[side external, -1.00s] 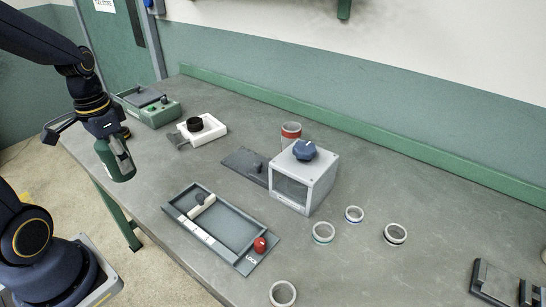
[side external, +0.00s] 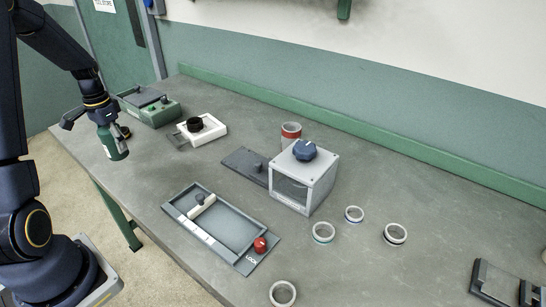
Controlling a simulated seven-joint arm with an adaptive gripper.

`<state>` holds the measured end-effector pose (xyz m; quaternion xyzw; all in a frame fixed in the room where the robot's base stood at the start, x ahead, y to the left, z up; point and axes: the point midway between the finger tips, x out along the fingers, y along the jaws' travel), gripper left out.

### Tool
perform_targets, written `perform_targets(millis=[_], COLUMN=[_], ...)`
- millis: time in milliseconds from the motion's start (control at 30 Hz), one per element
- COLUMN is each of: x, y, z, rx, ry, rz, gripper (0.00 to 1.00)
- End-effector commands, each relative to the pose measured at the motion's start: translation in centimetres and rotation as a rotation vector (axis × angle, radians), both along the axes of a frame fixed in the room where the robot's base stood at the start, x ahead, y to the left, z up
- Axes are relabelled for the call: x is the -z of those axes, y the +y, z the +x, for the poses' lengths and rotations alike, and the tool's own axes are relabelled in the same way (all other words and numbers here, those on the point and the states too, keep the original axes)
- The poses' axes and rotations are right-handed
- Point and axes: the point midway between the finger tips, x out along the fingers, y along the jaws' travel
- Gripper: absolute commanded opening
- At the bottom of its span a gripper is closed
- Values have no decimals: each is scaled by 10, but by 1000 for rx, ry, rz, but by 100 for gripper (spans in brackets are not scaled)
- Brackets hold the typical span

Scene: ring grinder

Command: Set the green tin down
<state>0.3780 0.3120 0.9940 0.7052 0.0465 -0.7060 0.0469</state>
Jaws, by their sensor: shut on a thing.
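The green tin (side external: 113,144) hangs in my gripper (side external: 107,122) at the left of the side external view. It is a dark green cylinder with a pale label patch, and it is close to upright. My gripper is shut on its upper part from above. The tin shows over the left end of the grey workbench (side external: 150,170). I cannot tell whether its base touches the bench top.
A green box with a grey lid (side external: 158,112) stands just behind the tin. A white block with a black ring (side external: 203,130), a grey tray with a red knob (side external: 225,225) and a grey box with a blue knob (side external: 305,178) lie to the right. Several rings are scattered at the right.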

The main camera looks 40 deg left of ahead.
Motion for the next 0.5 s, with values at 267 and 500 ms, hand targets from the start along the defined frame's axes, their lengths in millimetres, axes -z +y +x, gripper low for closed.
perform_targets(millis=[267,500], x=[27,56], y=[15,18], z=[19,22], rx=[0,1], ry=[-2,0], rz=[2,0], gripper=[23,23])
